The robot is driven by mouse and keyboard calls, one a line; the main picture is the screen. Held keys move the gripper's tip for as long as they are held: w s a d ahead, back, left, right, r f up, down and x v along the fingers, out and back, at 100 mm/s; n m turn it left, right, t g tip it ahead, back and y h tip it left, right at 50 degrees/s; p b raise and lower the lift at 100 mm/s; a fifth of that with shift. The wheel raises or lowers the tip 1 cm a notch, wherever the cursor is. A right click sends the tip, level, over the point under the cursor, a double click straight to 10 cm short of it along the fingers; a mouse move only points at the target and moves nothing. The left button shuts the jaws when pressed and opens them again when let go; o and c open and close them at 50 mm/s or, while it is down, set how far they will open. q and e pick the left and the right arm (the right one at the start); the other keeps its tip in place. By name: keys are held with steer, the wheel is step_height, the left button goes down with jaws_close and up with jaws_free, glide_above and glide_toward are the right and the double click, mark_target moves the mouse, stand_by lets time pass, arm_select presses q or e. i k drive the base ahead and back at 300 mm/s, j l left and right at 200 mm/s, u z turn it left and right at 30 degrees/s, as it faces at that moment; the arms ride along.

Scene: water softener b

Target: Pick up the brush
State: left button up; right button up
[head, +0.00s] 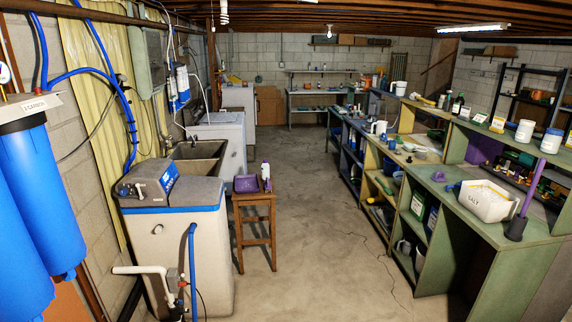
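A tall purple handle (532,187) rises at a slant from a dark block-like base (516,228) on the green workbench at the right. It looks like a brush, but its bristles cannot be made out. It stands just right of a white tub marked SALT (486,203). A small purple object also shows on the wooden stool (254,200), next to a white bottle (265,171), but it is too small to identify. Neither of my grippers is in view.
The green workbench (455,215) with open shelves runs along the right. A softener tank (175,245) and big blue filter housings (30,190) stand at the left. A purple tray (246,184) lies on the stool. The concrete floor (310,220) between is clear.

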mark_target(267, 184)
steer(key=i+l+z, duration=0.15)
steer(key=i, duration=0.9)
steer(key=i+l+z, duration=0.1)
steer(key=i, duration=1)
